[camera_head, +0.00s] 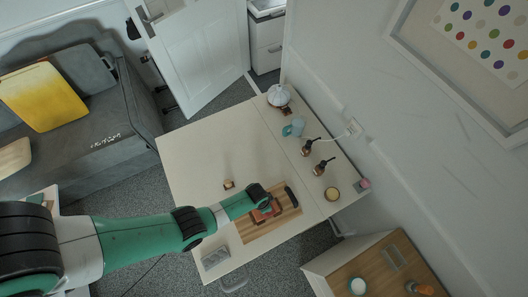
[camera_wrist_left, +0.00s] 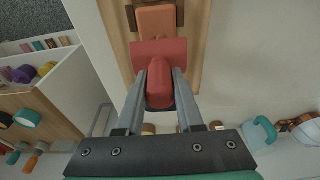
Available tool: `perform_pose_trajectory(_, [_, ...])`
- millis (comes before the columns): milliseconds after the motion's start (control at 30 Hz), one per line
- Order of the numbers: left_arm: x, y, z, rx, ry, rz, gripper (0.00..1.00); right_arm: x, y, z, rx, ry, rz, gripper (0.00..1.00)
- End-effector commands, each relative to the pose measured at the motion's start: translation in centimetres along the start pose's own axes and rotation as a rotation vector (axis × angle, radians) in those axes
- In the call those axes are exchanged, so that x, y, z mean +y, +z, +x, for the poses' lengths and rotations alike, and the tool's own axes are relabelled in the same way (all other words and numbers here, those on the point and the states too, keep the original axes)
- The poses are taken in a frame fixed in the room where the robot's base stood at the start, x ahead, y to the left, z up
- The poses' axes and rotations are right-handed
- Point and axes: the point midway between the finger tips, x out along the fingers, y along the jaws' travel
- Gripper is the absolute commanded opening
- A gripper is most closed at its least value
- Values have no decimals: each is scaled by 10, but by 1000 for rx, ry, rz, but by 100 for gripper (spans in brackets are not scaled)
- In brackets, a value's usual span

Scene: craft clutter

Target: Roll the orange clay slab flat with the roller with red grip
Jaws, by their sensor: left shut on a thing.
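My left gripper (camera_head: 258,204) reaches over the wooden board (camera_head: 250,232) on the table. In the left wrist view my left gripper (camera_wrist_left: 160,92) is shut on the red grip of the roller (camera_wrist_left: 160,53). The red roller lies crosswise at the near end of the orange clay slab (camera_wrist_left: 157,20). It looks close to or on the slab; I cannot tell if they touch. The slab lies on the board, which also shows in the wrist view (camera_wrist_left: 200,45). In the head view my arm partly hides the roller and slab. My right gripper is not in view.
A dark bar (camera_head: 291,197) lies at the board's right end. A small brown block (camera_head: 228,184) and a grey box (camera_head: 215,258) are on the table. A teal item (camera_head: 294,128), dark bottles (camera_head: 319,168) and a round tin (camera_head: 332,193) line the wall side. The table's upper left is clear.

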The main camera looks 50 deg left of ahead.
Motion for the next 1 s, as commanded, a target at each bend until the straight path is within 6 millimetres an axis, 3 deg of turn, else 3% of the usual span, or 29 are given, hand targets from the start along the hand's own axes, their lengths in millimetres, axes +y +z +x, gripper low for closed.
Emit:
perform_pose_trajectory(200, [0, 1, 2, -5, 0, 0, 0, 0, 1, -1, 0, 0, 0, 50])
perform_pose_trajectory(633, [0, -30, 4, -1, 0, -1, 0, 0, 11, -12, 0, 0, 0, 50])
perform_pose_trajectory(1000, [0, -31, 3, 0, 0, -1, 0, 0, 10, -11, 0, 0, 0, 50])
